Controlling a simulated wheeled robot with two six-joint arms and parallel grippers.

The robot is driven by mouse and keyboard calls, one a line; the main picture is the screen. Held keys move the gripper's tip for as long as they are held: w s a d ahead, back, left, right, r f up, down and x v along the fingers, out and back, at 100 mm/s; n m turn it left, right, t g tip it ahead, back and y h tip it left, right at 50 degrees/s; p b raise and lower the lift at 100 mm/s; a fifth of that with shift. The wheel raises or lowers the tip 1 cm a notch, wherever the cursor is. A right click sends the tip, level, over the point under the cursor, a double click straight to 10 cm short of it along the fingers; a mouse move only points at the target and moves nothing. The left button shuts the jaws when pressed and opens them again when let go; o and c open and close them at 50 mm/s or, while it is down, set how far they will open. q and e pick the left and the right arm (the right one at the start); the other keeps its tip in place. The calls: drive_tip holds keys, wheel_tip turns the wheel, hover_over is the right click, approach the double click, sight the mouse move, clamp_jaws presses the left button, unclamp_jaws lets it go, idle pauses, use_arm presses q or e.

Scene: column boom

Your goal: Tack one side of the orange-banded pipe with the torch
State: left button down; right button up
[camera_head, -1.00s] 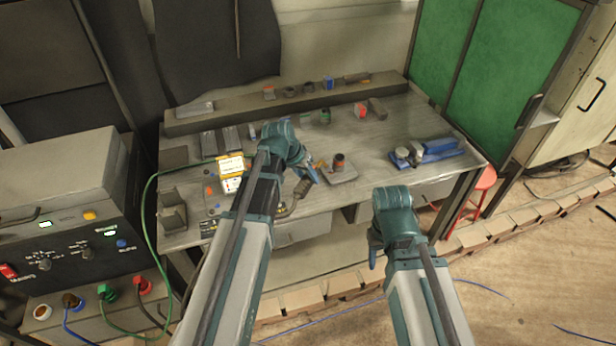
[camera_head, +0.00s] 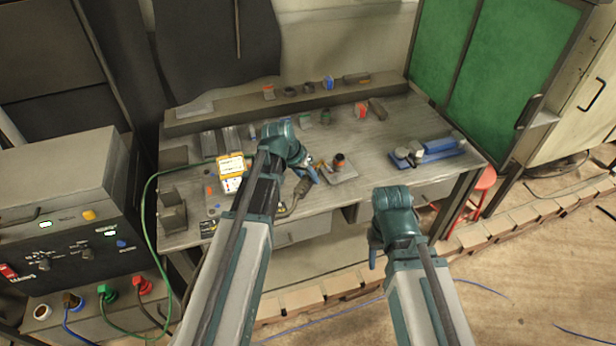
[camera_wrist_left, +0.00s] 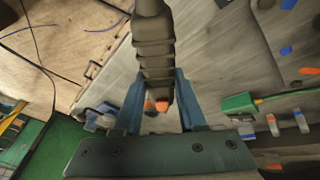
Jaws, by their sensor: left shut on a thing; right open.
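The orange-banded pipe (camera_head: 339,163) stands upright on a grey plate (camera_head: 346,176) near the bench's front edge. My left gripper (camera_head: 311,172) is shut on the torch (camera_head: 302,189), just left of the pipe and plate. In the left wrist view the dark ribbed torch (camera_wrist_left: 153,48) lies between the blue fingers (camera_wrist_left: 160,103). An orange patch shows by its lower end; I cannot tell what it belongs to. The torch's tip is hidden, so contact with the pipe cannot be told. My right gripper (camera_head: 374,250) is open and empty in front of the bench.
A raised shelf (camera_head: 220,119) with small parts runs along the back. A welding machine (camera_head: 65,215) with a green cable stands at left.

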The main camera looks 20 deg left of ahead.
idle(0.3)
use_arm(q)
drive_tip(key=p+v, duration=0.2)
drive_tip(key=v, duration=0.1)
drive_tip(key=p+v, duration=0.5)
drive_tip(key=p, duration=0.1)
drive_tip(key=shift+w+d+r, duration=0.1)
drive_tip(key=shift+d+r, duration=0.2)
drive_tip(key=shift+r, duration=0.25)
drive_tip(key=shift+f, duration=0.15)
